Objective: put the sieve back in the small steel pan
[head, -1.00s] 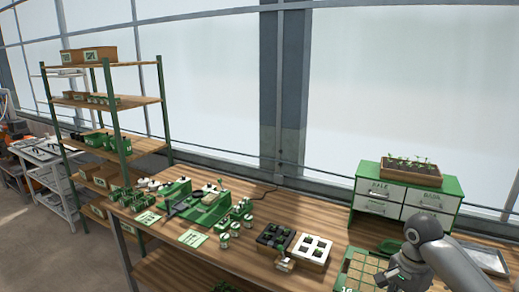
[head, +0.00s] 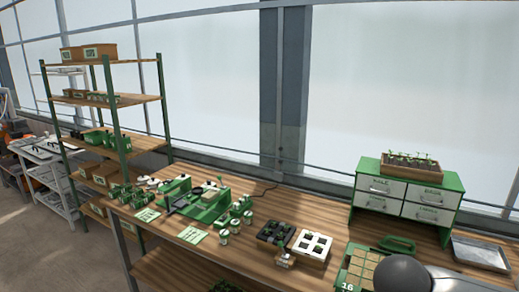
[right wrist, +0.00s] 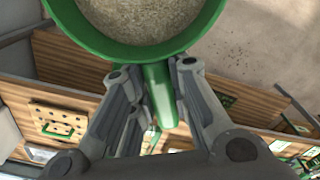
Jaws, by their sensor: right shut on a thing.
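The sieve (right wrist: 188,47) shows in the right wrist view as a round green rim around a grainy grey-brown middle. I cannot tell whether that middle is mesh or contents. My right gripper (right wrist: 160,88) is shut on the sieve's green handle (right wrist: 158,92). In the head view only a rounded grey part of my right arm shows at the bottom right; the gripper and sieve are out of that picture. A shallow rectangular steel pan (head: 480,254) lies on the bench at the far right, and looks empty. My left gripper is in neither view.
The wooden bench (head: 330,218) carries a green-and-white drawer cabinet (head: 405,200), a green tray (head: 358,268) of brown cells marked 16, a green object (head: 397,243), black and white cell trays, and the green seeder (head: 205,208). A shelf rack stands at the left.

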